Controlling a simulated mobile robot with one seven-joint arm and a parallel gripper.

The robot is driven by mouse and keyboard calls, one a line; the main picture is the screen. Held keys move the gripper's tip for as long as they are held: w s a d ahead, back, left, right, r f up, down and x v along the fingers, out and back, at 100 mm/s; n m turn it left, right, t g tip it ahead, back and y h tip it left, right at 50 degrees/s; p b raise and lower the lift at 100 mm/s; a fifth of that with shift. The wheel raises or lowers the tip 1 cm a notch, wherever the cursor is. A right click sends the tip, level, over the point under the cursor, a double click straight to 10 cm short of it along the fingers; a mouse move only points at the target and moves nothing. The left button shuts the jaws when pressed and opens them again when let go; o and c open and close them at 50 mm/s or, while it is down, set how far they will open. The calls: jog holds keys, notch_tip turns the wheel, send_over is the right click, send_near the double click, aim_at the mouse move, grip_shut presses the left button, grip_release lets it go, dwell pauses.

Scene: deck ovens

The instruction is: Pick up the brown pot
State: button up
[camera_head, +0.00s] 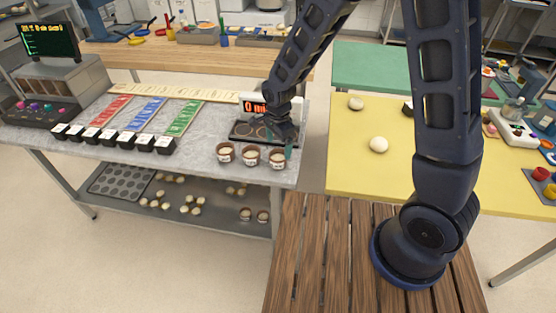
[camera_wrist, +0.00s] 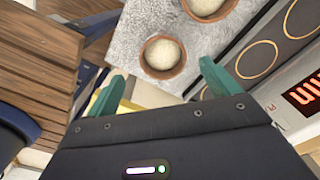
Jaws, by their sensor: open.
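Several brown pots with pale contents are in view. Three stand upright in a row at the front edge of the grey counter: a left pot (camera_head: 225,159), a middle pot (camera_head: 250,162) and a right pot (camera_head: 277,165). My gripper (camera_head: 280,146) is open above the right end of this row, close to the right pot. In the wrist view, my gripper's teal fingers (camera_wrist: 160,84) are spread apart and empty. One brown pot (camera_wrist: 163,76) lies just beyond and between the fingertips, and a second pot (camera_wrist: 207,18) is farther up. Contact is not visible.
A dark burner plate with rings (camera_head: 240,130) and a red display (camera_head: 256,107) sit just behind the pots. Black containers (camera_head: 104,137) line the counter's left. Two more brown pots (camera_head: 246,216) stand on the lower shelf. A yellow table (camera_head: 350,150) is to the right.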

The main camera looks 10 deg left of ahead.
aim_at(278, 155)
jog(key=shift+w+a+f, duration=0.1)
jog(key=shift+w+f, duration=0.05)
jog(key=shift+f, duration=2.95)
jog(key=c, duration=1.2)
jog(key=shift+r, duration=0.1)
notch_tip(278, 155, up, 20)
